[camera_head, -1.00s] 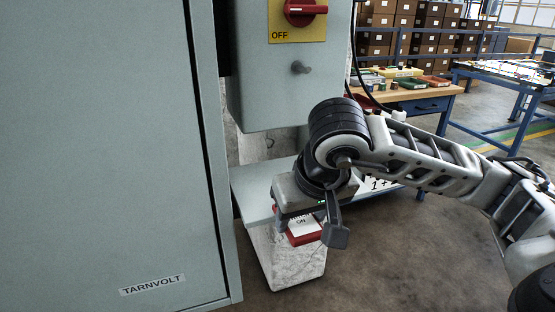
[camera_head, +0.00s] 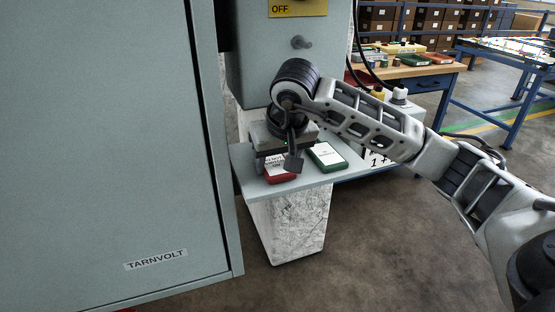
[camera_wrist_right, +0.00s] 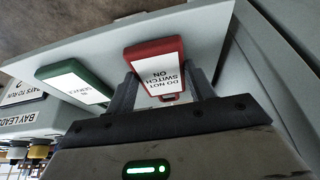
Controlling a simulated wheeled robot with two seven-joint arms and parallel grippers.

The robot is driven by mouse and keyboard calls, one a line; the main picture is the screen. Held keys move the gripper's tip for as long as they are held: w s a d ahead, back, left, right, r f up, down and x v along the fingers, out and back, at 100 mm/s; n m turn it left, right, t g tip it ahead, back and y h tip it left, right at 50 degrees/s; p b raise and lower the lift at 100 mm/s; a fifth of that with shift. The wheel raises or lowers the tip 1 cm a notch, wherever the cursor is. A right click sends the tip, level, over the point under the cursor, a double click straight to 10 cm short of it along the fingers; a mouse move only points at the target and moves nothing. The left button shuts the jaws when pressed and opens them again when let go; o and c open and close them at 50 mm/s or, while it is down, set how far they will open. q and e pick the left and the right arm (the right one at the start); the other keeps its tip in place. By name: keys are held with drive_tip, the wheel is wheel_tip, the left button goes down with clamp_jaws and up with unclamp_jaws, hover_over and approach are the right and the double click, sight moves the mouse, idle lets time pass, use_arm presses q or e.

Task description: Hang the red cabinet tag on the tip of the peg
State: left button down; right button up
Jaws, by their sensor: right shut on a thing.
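The red cabinet tag (camera_head: 282,178), with a white label, is at the front of the grey shelf (camera_head: 312,182) in the head view. I cannot tell whether it touches the shelf. My right gripper (camera_head: 284,160) is shut on the tag and partly covers it. The wrist view shows the tag (camera_wrist_right: 155,62) between the two fingers (camera_wrist_right: 161,98), its label reading "DO NOT SWITCH ON". The peg (camera_head: 301,42) sticks out bare from the grey switch box, above and behind the gripper. My left gripper is not in view.
A green tag (camera_head: 326,156) lies on the shelf, right of the red one. A large grey cabinet door (camera_head: 110,150) fills the left. The switch box (camera_head: 275,75) stands above the shelf. A workbench (camera_head: 425,72) is at the back right. Open floor lies at the front right.

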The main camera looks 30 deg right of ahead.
drive_tip(key=shift+f, duration=0.25)
drive_tip(key=o, duration=1)
drive_tip(key=shift+c, duration=0.2)
